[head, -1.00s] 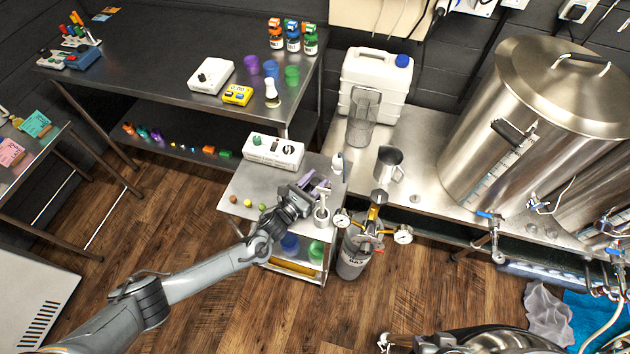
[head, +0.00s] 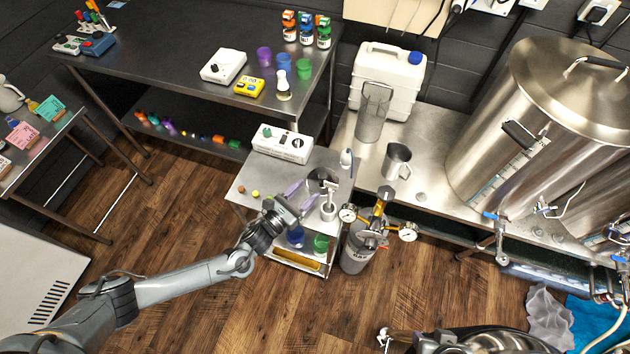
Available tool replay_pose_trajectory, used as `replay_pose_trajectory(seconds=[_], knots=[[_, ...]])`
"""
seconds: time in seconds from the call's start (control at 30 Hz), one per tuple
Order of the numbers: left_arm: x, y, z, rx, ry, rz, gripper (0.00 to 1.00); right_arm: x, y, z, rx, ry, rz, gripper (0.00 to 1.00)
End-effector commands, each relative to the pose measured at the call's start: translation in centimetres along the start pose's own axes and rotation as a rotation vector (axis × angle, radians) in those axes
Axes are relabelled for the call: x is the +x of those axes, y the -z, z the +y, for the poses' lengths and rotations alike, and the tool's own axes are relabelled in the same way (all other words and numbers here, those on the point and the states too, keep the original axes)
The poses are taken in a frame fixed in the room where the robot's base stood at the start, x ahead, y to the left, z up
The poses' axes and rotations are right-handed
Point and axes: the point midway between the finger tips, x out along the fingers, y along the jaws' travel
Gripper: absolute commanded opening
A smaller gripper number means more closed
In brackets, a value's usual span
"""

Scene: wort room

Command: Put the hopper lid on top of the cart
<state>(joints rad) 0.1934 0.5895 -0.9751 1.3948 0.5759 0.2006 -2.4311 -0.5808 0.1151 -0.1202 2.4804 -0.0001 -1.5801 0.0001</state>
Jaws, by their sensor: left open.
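The small steel cart (head: 250,172) stands in the middle of the head view. A dark round piece (head: 322,176), which may be the hopper lid, lies at the right of the cart top; its outline is small and partly confused with the things around it. My left gripper (head: 307,191) has pale purple fingers, spread apart. It is over the cart top, just in front of and left of the dark piece, and appears empty. I cannot tell whether a finger touches the piece.
On the cart are a white instrument box (head: 283,143), small balls (head: 255,194) and a grey stand (head: 329,208). A gas cylinder with gauges (head: 357,252) stands right of it.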

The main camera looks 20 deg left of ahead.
Motion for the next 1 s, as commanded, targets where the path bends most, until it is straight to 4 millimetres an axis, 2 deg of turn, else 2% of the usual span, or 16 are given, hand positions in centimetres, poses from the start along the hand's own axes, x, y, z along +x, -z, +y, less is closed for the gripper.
replay_pose_trajectory(seconds=[0.1, 0.3, 1.0], knots=[[-1.8, 0.0, 0.0, 0.000, 0.001, 0.001, 0.56, -0.1, 0.0, 0.1, -0.002, -0.001, 0.000, 0.43], [-3.4, 0.0, 0.0, -0.001, 0.000, 0.000, 0.56, -0.1, 0.0, 0.2, -0.007, -0.005, -0.001, 0.43], [-3.7, 0.0, 0.0, 0.000, 0.000, 0.000, 0.56, -0.1, 0.1, 0.2, -0.005, -0.006, 0.002, 0.43]])
